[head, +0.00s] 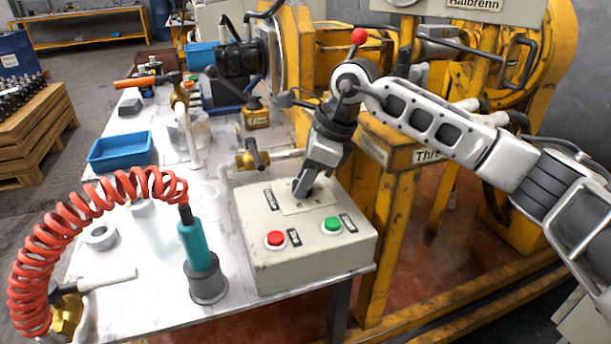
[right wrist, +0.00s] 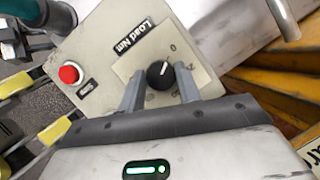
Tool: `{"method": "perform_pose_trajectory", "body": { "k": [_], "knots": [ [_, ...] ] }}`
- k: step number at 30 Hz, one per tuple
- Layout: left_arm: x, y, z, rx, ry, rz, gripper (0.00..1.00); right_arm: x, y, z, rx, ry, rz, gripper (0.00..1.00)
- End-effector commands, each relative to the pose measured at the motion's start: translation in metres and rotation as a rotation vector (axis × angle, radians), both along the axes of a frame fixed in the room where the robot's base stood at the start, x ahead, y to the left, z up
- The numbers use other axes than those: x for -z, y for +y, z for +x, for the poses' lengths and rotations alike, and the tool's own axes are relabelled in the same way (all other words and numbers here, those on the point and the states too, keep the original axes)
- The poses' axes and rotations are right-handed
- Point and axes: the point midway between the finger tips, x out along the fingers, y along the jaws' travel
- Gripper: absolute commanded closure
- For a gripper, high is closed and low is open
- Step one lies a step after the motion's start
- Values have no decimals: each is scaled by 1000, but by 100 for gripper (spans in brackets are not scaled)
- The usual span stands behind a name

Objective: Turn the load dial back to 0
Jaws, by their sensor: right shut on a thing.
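The grey control box (head: 310,255) stands on the table's front right corner, with a pale dial plate on top. The black load dial (right wrist: 160,75) shows in the right wrist view beside the "Load Nm" label (right wrist: 130,38). Its white mark points up and slightly right in that view, roughly toward the printed 0 (right wrist: 173,47); I cannot tell if it is exactly on it. My right gripper (head: 303,188) reaches down over the plate and hides the dial in the head view. Its two fingers (right wrist: 160,88) are shut on the dial's sides. My left gripper is not in view.
The red button (head: 275,239) and green button (head: 332,224) sit on the box's front part. A brass valve (head: 253,159) is just behind the box. A red coiled hose (head: 100,195) and teal tool (head: 193,243) stand left. The yellow machine frame (head: 390,235) is close on the right.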

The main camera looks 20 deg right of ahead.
Motion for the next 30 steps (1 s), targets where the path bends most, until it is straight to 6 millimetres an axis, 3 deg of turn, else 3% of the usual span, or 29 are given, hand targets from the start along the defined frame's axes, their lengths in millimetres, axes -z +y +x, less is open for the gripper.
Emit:
{"method": "perform_pose_trajectory", "body": {
  "k": [3,4,6,17,23,30],
  "knots": [
    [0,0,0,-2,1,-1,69,-3,0,1,-1,-8,1,89],
    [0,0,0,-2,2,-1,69,-3,0,1,-1,-8,1,58],
    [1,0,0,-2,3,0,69,-2,0,1,-1,-7,0,45],
    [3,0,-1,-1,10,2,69,-6,-2,0,1,-3,0,45],
    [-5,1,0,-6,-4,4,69,-39,-13,-7,1,-7,0,45],
    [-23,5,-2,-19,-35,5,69,-94,-33,-18,2,-8,1,45]
  ]
}}
